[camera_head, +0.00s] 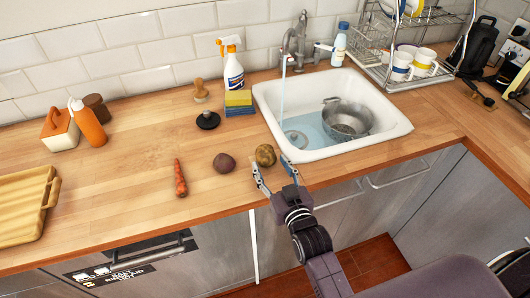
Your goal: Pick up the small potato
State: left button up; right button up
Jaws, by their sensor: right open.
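The small potato (265,155) is brownish and round. It lies on the wooden counter just in front of the sink's left corner. My right gripper (273,172) is open at the counter's front edge, with its fingers pointing at the potato. The left fingertip is close below the potato, and the right fingertip is to its right near the sink rim. I cannot tell whether either finger touches it. Nothing is seen held in the jaws. My left gripper is out of view.
A dark round beet (224,163) and a carrot (180,178) lie left of the potato. The white sink (390,128), with running water and a metal colander (345,120), is behind right. Sponges (239,102) and a spray bottle (232,70) stand farther back.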

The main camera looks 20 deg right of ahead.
aim_at(265, 155)
jog(key=w, duration=0.1)
jog(key=w+p, duration=0.1)
jog(key=w, duration=0.2)
jog(key=shift+w+a+f, duration=0.1)
jog(key=shift+f, duration=0.25)
jog(key=shift+w+f, duration=0.2)
jog(key=shift+w, duration=0.55)
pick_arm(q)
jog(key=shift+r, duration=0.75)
pick_arm(e)
jog(key=c, duration=1.1)
jog(key=shift+o, duration=0.2)
jog(key=shift+r, duration=0.1)
